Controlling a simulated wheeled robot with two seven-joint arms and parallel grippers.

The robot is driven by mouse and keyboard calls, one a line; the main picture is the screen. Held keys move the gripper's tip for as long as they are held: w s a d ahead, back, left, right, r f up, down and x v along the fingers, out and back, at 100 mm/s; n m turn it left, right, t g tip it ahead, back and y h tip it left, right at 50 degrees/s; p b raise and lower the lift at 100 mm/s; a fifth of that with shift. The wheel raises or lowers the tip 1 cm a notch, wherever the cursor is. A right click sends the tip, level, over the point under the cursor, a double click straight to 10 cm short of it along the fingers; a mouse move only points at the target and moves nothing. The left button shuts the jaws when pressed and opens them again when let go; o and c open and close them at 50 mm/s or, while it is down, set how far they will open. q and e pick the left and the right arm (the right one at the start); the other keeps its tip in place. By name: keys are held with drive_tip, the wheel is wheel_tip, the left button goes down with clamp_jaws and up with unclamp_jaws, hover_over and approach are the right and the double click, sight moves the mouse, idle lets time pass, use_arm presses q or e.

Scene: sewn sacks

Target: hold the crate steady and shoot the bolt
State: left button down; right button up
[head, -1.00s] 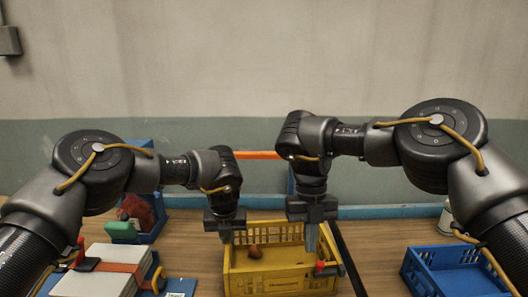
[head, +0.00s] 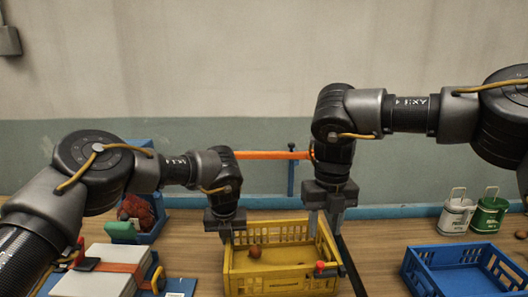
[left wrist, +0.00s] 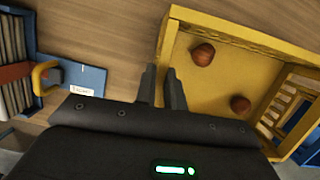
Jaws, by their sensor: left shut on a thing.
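The yellow crate (head: 285,286) stands on the table in the middle of the head view, and part of it shows in the left wrist view (left wrist: 240,36). My left gripper (head: 226,238) is shut on the crate's left wall; its fingers also show in the left wrist view (left wrist: 163,88). My right gripper (head: 324,226) is open above the crate's back right part, apart from the bolt. A brown round thing (head: 255,251) lies in the crate; the left wrist view shows two.
A blue crate (head: 425,279) stands at the right, with white (head: 456,217) and green (head: 489,214) tins behind. At the left are a strapped stack (head: 100,272) and a blue bin (head: 155,228). An orange bar (head: 272,155) runs behind my arms.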

sight(321, 263)
drive_tip(key=shift+f, duration=5)
drive_tip(key=c, duration=0.9)
use_arm(q)
drive_tip(key=shift+a, duration=0.1)
use_arm(e)
drive_tip(key=shift+o, duration=0.2)
drive_tip(key=shift+d, duration=0.15)
drive_tip(key=shift+w+d, duration=0.2)
drive_tip(key=shift+d, duration=1.25)
use_arm(q)
drive_tip(key=shift+a, duration=0.1)
use_arm(e)
drive_tip(key=o, duration=0.9)
drive_tip(key=shift+c, duration=0.2)
